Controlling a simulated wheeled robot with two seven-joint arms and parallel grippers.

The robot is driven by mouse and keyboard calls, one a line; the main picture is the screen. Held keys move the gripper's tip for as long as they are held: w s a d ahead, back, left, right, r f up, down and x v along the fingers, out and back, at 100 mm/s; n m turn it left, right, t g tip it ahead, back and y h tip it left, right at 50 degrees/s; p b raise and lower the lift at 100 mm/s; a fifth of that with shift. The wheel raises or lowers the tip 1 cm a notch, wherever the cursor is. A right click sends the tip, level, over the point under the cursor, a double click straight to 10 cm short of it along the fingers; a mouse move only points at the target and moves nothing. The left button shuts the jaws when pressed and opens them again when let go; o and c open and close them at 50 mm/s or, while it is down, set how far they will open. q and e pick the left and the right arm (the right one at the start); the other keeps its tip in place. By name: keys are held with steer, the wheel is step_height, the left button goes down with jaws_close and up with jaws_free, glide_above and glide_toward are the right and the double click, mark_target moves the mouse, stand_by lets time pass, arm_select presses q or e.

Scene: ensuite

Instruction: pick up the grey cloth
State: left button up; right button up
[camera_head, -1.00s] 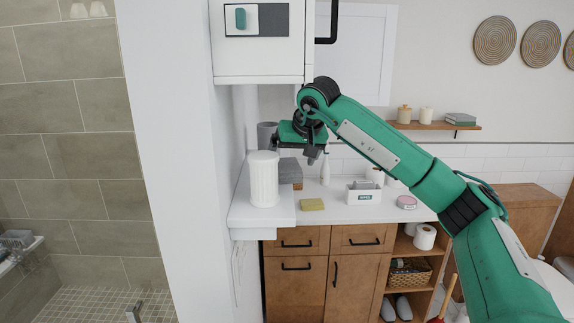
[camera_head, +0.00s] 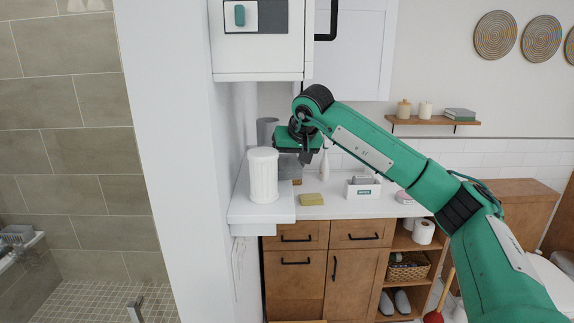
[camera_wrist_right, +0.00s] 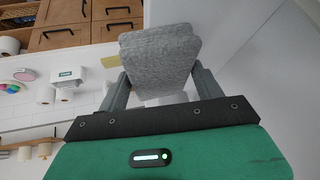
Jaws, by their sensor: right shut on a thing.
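The grey cloth (camera_wrist_right: 160,55) is a folded, fuzzy grey pad. In the right wrist view it sits between the two fingers of my right gripper (camera_wrist_right: 160,80), which is shut on it. In the head view the cloth (camera_head: 289,167) shows partly, behind the white ribbed canister and under my right gripper (camera_head: 304,158). It is at the left end of the counter, over a small brown block. I cannot tell whether it still touches what is below. My left gripper is not in view.
The white ribbed canister (camera_head: 263,176) stands close in front of the gripper. A yellow sponge (camera_head: 311,199), white caddy (camera_head: 363,188) and slim white bottle (camera_head: 325,162) are on the counter (camera_head: 335,210). A white wall (camera_head: 175,160) is left, and a white cabinet (camera_head: 260,60) hangs above.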

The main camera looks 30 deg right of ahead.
steer(key=shift+r, duration=0.1)
steer(key=shift+r+b, duration=0.55)
steer(key=s+a+b, duration=0.1)
steer(key=s+b, duration=0.5)
steer(key=s, duration=1.2)
